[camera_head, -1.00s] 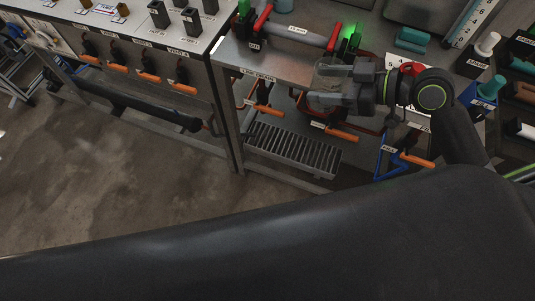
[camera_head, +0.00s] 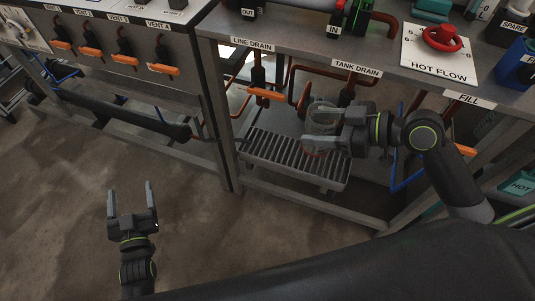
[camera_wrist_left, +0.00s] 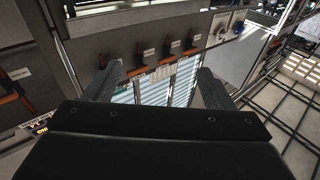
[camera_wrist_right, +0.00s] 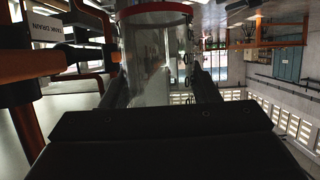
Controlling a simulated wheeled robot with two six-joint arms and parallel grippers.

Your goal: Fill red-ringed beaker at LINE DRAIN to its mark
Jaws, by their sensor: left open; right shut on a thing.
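The clear beaker (camera_head: 322,118) is held in my right gripper (camera_head: 328,130), below the bench edge and above the slatted grate. Its red ring (camera_wrist_right: 155,10) shows in the right wrist view, with the glass between the fingers. The beaker looks empty, but its mark is not readable. The LINE DRAIN label (camera_head: 253,45) is on the bench edge, left of the beaker. An orange handle (camera_head: 265,94) sits on the valve below it. My left gripper (camera_head: 131,190) is open and empty over the floor at lower left; it also shows in the left wrist view (camera_wrist_left: 158,82).
The TANK DRAIN label (camera_head: 357,69) and its piping are close to my right gripper. The slatted grate (camera_head: 285,160) lies below. Vent valves with orange handles (camera_head: 128,59) line the left cabinet. The HOT FLOW panel (camera_head: 438,52) is at right. Floor at left is open.

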